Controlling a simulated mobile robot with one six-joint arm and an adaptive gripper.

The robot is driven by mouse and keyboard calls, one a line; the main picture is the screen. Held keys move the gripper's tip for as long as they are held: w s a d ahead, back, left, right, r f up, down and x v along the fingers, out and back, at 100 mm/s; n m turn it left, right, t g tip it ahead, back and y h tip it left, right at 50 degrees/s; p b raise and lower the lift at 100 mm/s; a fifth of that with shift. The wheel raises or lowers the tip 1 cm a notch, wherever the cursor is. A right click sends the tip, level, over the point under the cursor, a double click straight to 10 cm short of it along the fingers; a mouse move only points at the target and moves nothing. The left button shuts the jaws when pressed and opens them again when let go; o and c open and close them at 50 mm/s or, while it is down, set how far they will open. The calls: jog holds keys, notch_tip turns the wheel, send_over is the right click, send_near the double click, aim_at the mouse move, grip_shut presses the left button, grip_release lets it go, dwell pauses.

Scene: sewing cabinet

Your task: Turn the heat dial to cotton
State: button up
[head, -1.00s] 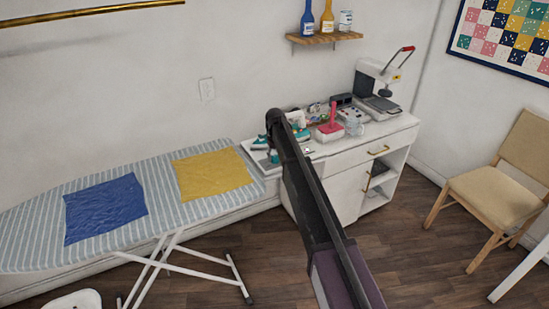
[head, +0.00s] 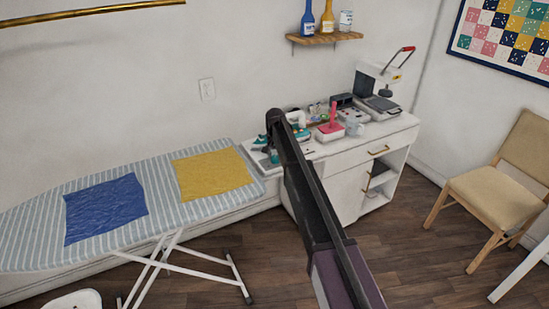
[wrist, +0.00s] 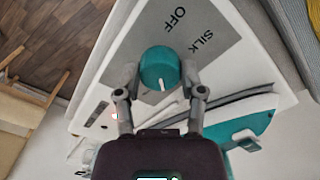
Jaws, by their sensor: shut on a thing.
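The heat dial (wrist: 159,66) is a round teal knob on a grey plate (wrist: 205,35) in the wrist view. A white mark on the dial points down in the picture, toward my gripper. The words OFF and SILK show on the plate above and right of the dial; no cotton label is visible. My gripper (wrist: 160,82) is shut on the dial, one finger on each side. In the head view my arm hides the gripper and most of the dial's surroundings.
A teal and white iron part (wrist: 243,122) lies close to the right finger. The ironing board (head: 30,240) carries blue and yellow cloths.

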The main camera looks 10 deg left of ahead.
jog(key=m, duration=0.3)
jog(key=shift+s, duration=0.15)
jog(key=shift+m, duration=0.4)
jog(key=o, duration=0.9)
jog(key=shift+f, duration=0.1)
jog(key=shift+o, duration=1.2)
